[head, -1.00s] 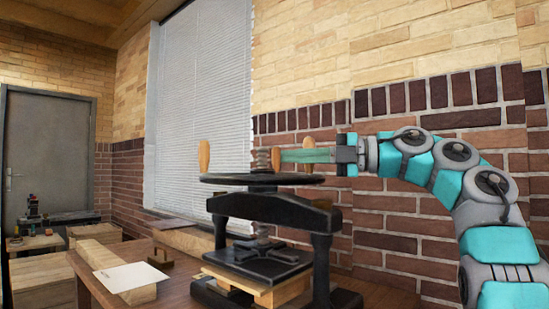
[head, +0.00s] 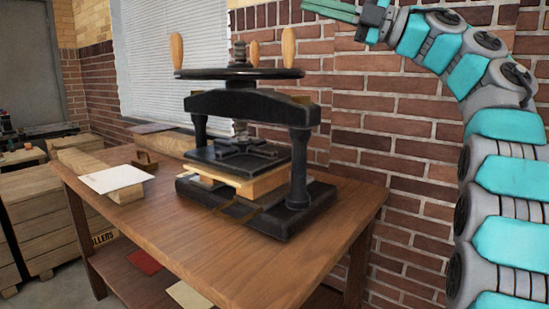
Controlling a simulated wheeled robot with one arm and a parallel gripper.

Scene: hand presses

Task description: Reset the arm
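My arm curves up along the right side of the head view. My gripper (head: 335,10) is at the top edge, above and to the right of the press, with its teal fingers pointing left. It is clear of the press handles. The fingers are seen side-on and partly cut off by the frame, so I cannot tell whether they are apart. The black hand press (head: 250,105) stands on the wooden table (head: 300,255). Its wheel (head: 238,73) carries upright wooden handles (head: 288,47). A wooden board (head: 255,183) lies in the press under the dark plate (head: 238,158).
Wooden crates (head: 35,225) are at the far left. A brick wall (head: 400,160) is behind the table. The table's front is clear.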

